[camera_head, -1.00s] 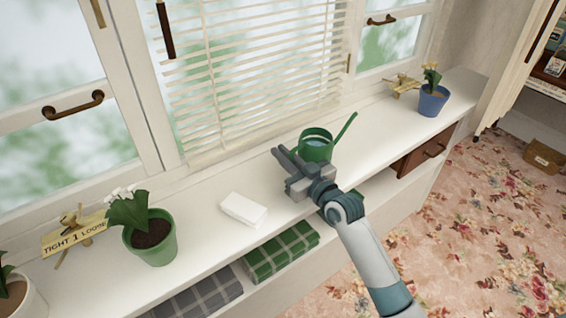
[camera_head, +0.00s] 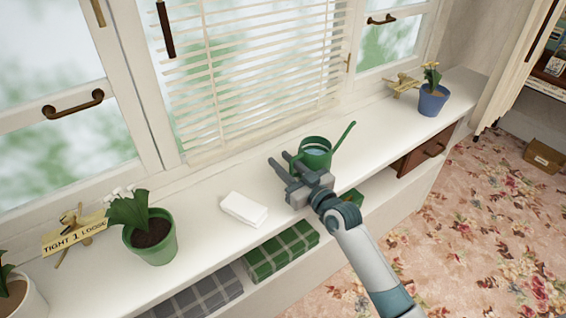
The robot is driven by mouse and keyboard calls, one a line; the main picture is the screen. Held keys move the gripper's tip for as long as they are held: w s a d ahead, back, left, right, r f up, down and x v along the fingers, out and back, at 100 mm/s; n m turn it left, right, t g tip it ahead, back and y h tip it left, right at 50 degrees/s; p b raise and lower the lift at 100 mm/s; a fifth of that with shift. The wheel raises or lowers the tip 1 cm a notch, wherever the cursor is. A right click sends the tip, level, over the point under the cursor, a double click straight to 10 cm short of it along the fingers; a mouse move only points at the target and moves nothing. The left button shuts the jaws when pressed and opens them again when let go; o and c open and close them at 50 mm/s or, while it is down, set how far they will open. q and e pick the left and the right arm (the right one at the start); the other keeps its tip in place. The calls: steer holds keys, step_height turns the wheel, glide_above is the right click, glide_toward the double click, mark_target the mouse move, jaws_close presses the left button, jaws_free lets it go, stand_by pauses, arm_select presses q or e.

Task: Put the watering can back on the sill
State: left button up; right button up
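The green watering can (camera_head: 316,151) stands upright on the white sill (camera_head: 190,205), in front of the blind. Its long spout points up to the right, and pale blue water shows in its open top. My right gripper (camera_head: 280,158) is just left of and in front of the can, over the sill. Its two fingers are spread, with a gap between them. They point towards the window. The can's left lower side and handle are partly hidden behind the gripper, so I cannot tell whether they touch. My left gripper is not in view.
A white folded cloth (camera_head: 244,208) lies left of the gripper. A green-potted plant (camera_head: 151,240) and a wooden sign (camera_head: 75,232) stand further left. A blue-potted plant (camera_head: 433,101) stands at the far right. Folded green plaid cloth (camera_head: 282,250) lies on the shelf below.

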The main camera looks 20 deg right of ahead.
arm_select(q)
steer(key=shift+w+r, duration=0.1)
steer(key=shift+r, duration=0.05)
arm_select(e)
steer(key=shift+r, duration=0.1)
steer(key=shift+s+d, duration=0.2)
steer(key=shift+s, duration=0.35)
steer(key=b+v, duration=0.1)
steer(key=v, duration=0.9)
steer(key=shift+s+d+r, duration=0.1)
steer(key=shift+s+d, duration=0.05)
steer(key=shift+s, duration=0.25)
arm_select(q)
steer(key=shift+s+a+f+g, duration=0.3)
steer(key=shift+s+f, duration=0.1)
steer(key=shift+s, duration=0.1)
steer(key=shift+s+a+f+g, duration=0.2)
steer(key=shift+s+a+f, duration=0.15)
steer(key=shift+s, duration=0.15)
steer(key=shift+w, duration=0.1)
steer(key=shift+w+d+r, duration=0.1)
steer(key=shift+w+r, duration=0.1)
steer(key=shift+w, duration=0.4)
